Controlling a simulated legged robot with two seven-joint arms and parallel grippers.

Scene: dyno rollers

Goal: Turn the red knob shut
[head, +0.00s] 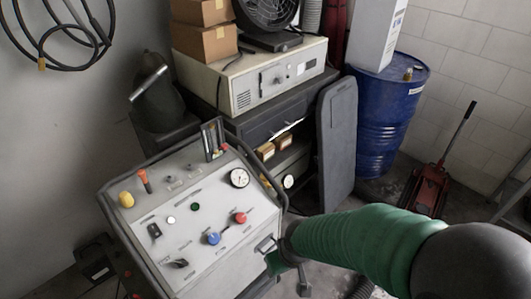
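The red knob (240,217) is on the sloped, light grey face of the control console (185,272), right of its middle. It is small and round, and nothing covers it. Its turn position is too small to read.
A dial gauge (239,178) sits above the red knob. A blue drum (390,120) and red floor jack (430,187) stand behind.

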